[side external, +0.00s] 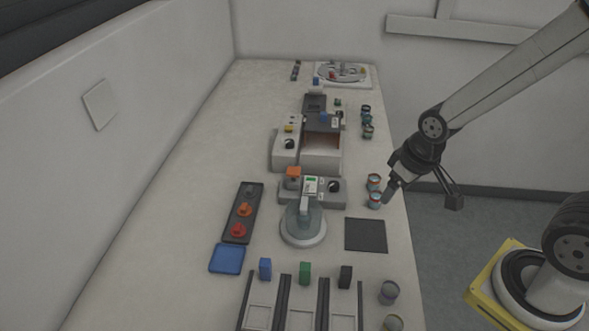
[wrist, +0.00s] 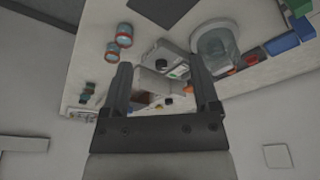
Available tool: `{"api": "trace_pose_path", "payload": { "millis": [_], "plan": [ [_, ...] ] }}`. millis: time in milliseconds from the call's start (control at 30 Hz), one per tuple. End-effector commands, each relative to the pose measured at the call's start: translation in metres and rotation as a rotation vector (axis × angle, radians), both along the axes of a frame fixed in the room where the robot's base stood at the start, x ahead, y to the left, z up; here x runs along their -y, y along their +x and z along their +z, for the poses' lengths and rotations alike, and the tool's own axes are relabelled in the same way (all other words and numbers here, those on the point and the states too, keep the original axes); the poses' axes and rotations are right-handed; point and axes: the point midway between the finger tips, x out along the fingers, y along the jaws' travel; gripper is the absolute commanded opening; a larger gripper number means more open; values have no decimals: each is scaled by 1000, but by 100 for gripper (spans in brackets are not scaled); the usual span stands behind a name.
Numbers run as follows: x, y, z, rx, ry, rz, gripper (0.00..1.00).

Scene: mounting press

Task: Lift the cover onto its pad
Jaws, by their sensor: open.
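The cover (side external: 303,222) looks like a clear, greyish dome with a light upright handle. It stands on a round white base in the side view, and the dome also shows in the wrist view (wrist: 214,46). A flat dark square pad (side external: 366,235) lies bare to its right; part of it shows at the top edge of the wrist view (wrist: 162,10). My gripper (side external: 391,192) is up at the table's right side, apart from the cover and pad. Its two fingers (wrist: 160,72) are spread with nothing held between them in the wrist view.
Two red-and-blue jars (side external: 374,191) stand near my gripper. A grey device (side external: 330,192) with an orange knob is behind the cover. Slotted holders (side external: 301,318) and jars (side external: 389,292) are in front.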

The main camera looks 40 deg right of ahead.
Motion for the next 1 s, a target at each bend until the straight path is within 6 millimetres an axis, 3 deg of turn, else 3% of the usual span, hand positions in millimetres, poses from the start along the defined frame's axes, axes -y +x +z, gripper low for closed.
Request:
{"api": "trace_pose_path", "payload": {
  "millis": [367,467,767,1000],
  "plan": [
    [0,0,0,0,0,0,78],
    [0,0,0,0,0,0,100],
    [-1,2,0,-1,-1,8,100],
    [-13,26,2,-21,-12,119,100]
  ]
}}
